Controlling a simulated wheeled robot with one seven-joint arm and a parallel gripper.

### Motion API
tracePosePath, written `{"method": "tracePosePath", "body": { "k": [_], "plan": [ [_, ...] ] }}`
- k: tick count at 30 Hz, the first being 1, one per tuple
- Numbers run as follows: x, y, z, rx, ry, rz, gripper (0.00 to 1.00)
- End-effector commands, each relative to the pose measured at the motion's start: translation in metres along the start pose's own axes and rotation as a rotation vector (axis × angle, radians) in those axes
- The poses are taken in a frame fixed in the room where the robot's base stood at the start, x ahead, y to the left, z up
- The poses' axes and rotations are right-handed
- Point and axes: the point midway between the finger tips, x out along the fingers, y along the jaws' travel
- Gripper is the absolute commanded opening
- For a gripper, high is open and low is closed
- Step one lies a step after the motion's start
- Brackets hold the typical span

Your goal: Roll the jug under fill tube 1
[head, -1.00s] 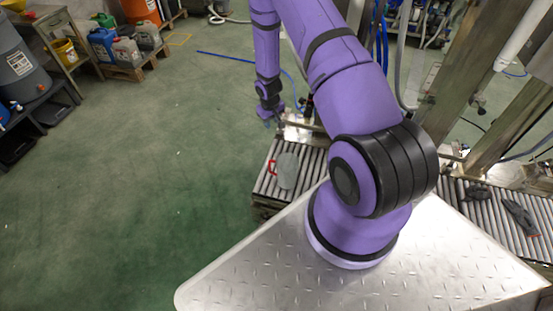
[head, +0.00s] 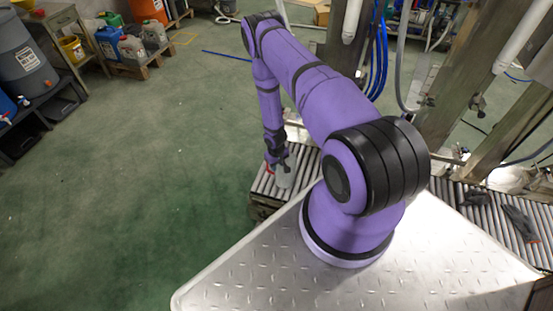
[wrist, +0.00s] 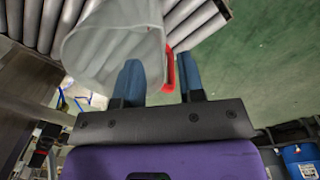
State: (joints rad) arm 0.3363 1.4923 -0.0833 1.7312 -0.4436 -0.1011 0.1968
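The grey translucent jug (head: 284,176) stands on the left end of the roller conveyor (head: 262,190), partly hidden by my gripper (head: 274,163). In the wrist view the jug (wrist: 112,45) fills the upper middle, with its red handle (wrist: 170,70) on its right side. My gripper (wrist: 160,78) has its two blue fingers apart, with the handle between them; the left finger overlaps the jug's edge. I cannot tell whether either finger touches it. White vertical tubes hang at the top, one near the middle (head: 352,20) and one at right (head: 520,35); I see no numbers on them.
Metal posts (head: 440,85) and hoses stand behind the conveyor. Dark gloves or tools lie on the right rollers (head: 515,220). The tread-plate surface (head: 260,265) under my arm borders the conveyor. The green floor to the left is open.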

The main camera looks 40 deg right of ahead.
Motion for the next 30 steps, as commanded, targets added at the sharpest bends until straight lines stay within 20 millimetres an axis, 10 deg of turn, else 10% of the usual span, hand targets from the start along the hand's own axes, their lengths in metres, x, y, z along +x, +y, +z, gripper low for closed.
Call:
{"method": "tracePosePath", "body": {
  "k": [9,22,27,30],
  "plan": [
    [0.042,0.000,0.000,0.000,0.000,0.000,0.36],
    [0.050,0.000,0.000,0.000,0.000,0.000,0.36],
    [0.050,0.000,0.000,0.000,0.000,0.000,0.01],
    [0.050,0.000,0.000,0.000,0.000,0.000,0.00]
  ]
}}
